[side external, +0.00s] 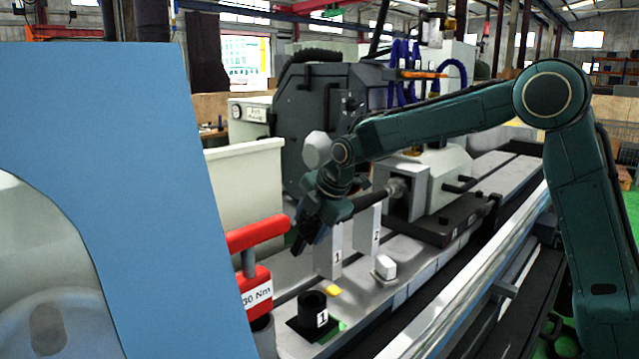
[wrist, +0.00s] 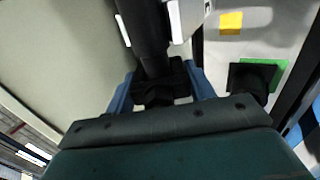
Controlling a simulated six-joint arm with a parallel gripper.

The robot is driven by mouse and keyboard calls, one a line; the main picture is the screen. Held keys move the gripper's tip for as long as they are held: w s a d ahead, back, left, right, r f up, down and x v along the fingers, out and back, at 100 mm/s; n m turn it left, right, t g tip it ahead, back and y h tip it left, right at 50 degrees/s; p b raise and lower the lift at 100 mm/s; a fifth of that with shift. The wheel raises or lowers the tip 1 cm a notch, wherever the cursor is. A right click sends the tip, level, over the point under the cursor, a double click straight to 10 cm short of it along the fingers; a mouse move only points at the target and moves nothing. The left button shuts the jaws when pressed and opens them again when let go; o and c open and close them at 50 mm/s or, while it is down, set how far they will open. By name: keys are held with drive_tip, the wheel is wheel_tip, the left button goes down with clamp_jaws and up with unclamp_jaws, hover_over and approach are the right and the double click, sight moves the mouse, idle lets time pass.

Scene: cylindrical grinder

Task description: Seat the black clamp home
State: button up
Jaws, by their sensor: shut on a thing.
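A black clamp (wrist: 178,75) sits between the blue fingers of my gripper (wrist: 160,88) in the wrist view. The gripper is shut on it. The clamp lies at the near end of a dark shaft (wrist: 147,30); I cannot tell whether it is fully around the shaft or how far on it is. In the side view my gripper (side external: 310,232) is at the left end of the shaft (side external: 362,203), which runs right to the grey tailstock block (side external: 408,205). The fingers and clamp are dark and hard to separate there.
White plates marked 1 (side external: 336,257) and 2 (side external: 375,232) stand beside the shaft. Below is a black stand (side external: 312,303) marked 1, with a green patch beside it. A red 30 Nm tool (side external: 257,290) stands left. A blue panel (side external: 150,150) blocks the left foreground.

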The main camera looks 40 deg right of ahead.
drive_tip(key=shift+d+r, duration=0.1)
drive_tip(key=shift+d, duration=0.4)
drive_tip(key=o, duration=1.4)
drive_tip(key=shift+c, duration=0.2)
drive_tip(key=v, duration=1.3)
drive_tip(key=shift+s+r, duration=0.2)
drive_tip(key=shift+r, duration=0.1)
drive_tip(key=s+f+m, duration=0.4)
drive_tip(key=s+m, duration=0.5)
drive_tip(key=s, duration=0.6)
drive_tip(key=s+a+f+m, duration=0.1)
drive_tip(key=s+f+m, duration=0.3)
drive_tip(key=s+m, duration=0.5)
drive_tip(key=s, duration=0.5)
drive_tip(key=shift+s+f, duration=0.2)
drive_tip(key=shift+s, duration=0.15)
